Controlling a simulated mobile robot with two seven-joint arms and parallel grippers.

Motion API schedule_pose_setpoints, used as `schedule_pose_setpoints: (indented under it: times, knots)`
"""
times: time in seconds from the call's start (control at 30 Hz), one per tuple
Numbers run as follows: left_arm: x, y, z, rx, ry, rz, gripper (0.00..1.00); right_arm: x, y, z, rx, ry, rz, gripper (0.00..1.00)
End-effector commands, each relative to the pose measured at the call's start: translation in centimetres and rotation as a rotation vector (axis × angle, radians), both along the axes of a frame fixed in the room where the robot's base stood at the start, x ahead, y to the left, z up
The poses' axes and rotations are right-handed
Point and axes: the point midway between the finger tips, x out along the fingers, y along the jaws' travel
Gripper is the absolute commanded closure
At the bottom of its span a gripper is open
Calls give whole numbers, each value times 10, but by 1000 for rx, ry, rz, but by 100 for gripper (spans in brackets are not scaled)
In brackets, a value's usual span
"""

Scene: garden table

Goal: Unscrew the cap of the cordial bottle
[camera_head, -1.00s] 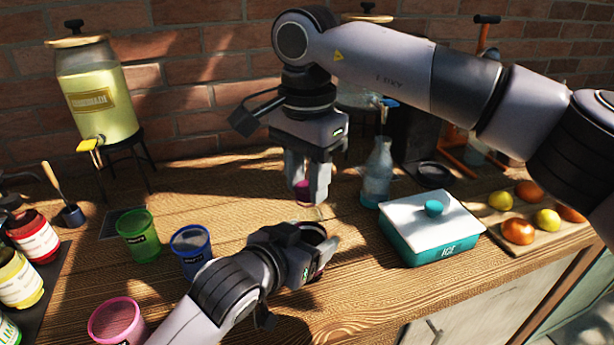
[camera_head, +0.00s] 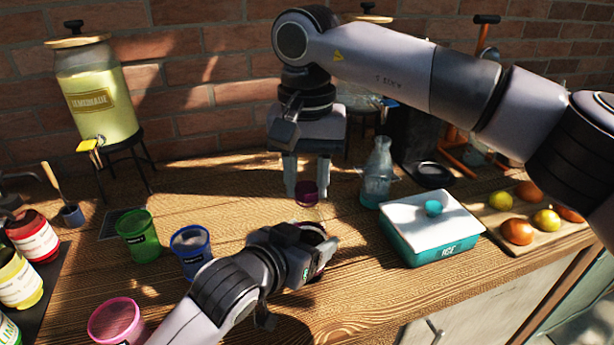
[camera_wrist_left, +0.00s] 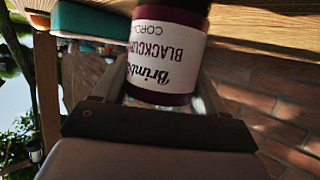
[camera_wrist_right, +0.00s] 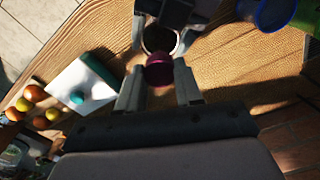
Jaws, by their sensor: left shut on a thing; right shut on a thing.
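The cordial bottle (camera_head: 318,232) stands on the wooden table, mostly hidden behind my left gripper (camera_head: 322,250). Its white blackcurrant label (camera_wrist_left: 165,52) and dark red body fill the top of the left wrist view. My left gripper is shut around its body. My right gripper (camera_head: 306,188) points straight down above the bottle and is shut on the purple cap (camera_head: 307,194). The cap also shows between the fingertips in the right wrist view (camera_wrist_right: 159,70).
A teal ice box (camera_head: 430,248) and a glass bottle (camera_head: 377,175) stand to the right, with fruit on a board (camera_head: 495,222) beyond. Green (camera_head: 138,238), blue (camera_head: 191,250) and pink (camera_head: 116,322) cups stand left. A lemonade dispenser (camera_head: 95,100) is at the back left.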

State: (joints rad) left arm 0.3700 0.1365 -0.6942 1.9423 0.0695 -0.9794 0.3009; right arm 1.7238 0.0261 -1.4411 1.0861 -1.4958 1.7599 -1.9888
Motion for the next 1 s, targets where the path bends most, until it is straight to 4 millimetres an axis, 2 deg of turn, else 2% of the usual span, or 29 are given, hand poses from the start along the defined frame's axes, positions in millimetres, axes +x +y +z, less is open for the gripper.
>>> schedule_pose_setpoints:
  times: [0.8,1.0]
  knots:
    - [0,0,0,0,0,0,100,0,0,22,0,-1,-2,100]
    - [0,0,0,0,0,0,100,0,0,22,0,0,-1,100]
